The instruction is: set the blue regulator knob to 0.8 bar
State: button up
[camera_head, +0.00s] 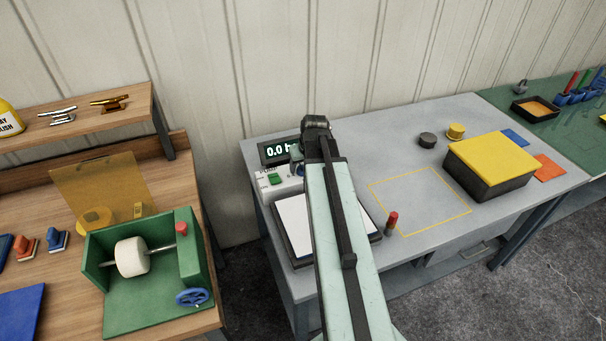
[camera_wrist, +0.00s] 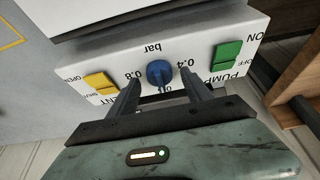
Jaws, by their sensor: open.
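The blue regulator knob (camera_wrist: 160,73) is on the white panel of the pump box in the wrist view, which shows the panel turned nearly upside down. The marks 0.8 to its left and 0.4 to its right are readable, with "bar" above; the mark below is partly hidden. I cannot tell where the knob points. My gripper (camera_wrist: 160,82) is open, with one finger on each side of the knob; contact is not clear. In the head view my arm partly hides the pump box (camera_head: 282,187), and its display (camera_head: 275,151) shows 0.0.
On the panel, a green pump switch (camera_wrist: 228,54) and a yellow vent switch (camera_wrist: 101,85) flank the knob. A red-topped peg (camera_head: 391,222) and a yellow-lidded box (camera_head: 492,160) stand on the grey table. A wooden bench (camera_head: 60,250) is at left.

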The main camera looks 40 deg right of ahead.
jog(key=shift+f, duration=0.15)
grip_shut()
jog(key=shift+m, duration=0.3)
jog(key=m, duration=0.1)
jog(key=m+h, duration=0.1)
jog(key=m, duration=0.1)
jog(key=shift+w+a+m+g+h, duration=0.15)
jog(key=shift+m+g+h, duration=0.15)
jog(key=shift+g, duration=0.1)
jog(key=m+g+h, duration=0.1)
jog(key=m, duration=0.3)
jog(key=shift+w+m, duration=0.15)
jog(key=shift+m, duration=0.15)
jog(key=m+g, duration=0.1)
jog(key=m, duration=0.1)
jog(key=m+g, duration=0.1)
jog(key=m, duration=0.2)
jog(key=shift+w+h, duration=0.15)
jog(key=shift+h, duration=0.25)
jog(key=shift+a+m+g, duration=0.1)
jog(key=shift+m+g, duration=0.7)
jog(key=shift+m, duration=1.2)
